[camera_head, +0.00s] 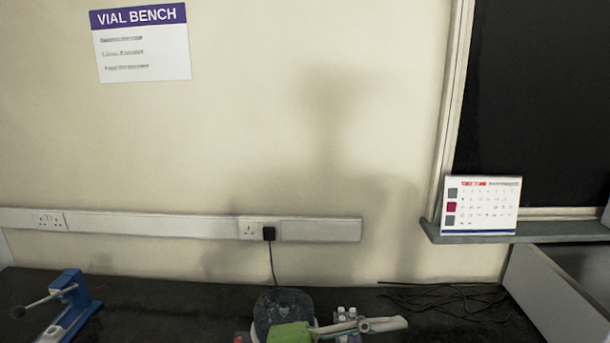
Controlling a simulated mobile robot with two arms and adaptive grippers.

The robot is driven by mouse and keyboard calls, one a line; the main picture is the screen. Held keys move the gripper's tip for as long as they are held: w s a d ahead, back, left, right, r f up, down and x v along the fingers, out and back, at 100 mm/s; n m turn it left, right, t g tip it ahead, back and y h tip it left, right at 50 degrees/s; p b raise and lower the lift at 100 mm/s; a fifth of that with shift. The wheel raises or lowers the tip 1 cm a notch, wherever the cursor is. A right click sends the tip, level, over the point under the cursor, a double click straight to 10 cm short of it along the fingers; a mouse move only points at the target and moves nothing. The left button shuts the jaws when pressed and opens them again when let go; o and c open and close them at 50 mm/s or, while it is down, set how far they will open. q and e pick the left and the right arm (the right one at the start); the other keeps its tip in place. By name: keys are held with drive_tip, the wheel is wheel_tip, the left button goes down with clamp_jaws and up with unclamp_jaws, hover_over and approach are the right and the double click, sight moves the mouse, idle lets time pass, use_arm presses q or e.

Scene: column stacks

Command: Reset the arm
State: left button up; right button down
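Neither of my grippers nor arms shows in the head view. A shadow lies on the wall, but what casts it is not visible. The dark bench (180,300) runs along the bottom of the view.
A blue lever device (68,303) stands at the left of the bench. At the bottom middle are a dark round item (283,303), a green object (290,333), small white-capped vials (345,314) and a pale handled tool (375,325). Loose black cables (450,297) lie right, near a grey panel (555,290).

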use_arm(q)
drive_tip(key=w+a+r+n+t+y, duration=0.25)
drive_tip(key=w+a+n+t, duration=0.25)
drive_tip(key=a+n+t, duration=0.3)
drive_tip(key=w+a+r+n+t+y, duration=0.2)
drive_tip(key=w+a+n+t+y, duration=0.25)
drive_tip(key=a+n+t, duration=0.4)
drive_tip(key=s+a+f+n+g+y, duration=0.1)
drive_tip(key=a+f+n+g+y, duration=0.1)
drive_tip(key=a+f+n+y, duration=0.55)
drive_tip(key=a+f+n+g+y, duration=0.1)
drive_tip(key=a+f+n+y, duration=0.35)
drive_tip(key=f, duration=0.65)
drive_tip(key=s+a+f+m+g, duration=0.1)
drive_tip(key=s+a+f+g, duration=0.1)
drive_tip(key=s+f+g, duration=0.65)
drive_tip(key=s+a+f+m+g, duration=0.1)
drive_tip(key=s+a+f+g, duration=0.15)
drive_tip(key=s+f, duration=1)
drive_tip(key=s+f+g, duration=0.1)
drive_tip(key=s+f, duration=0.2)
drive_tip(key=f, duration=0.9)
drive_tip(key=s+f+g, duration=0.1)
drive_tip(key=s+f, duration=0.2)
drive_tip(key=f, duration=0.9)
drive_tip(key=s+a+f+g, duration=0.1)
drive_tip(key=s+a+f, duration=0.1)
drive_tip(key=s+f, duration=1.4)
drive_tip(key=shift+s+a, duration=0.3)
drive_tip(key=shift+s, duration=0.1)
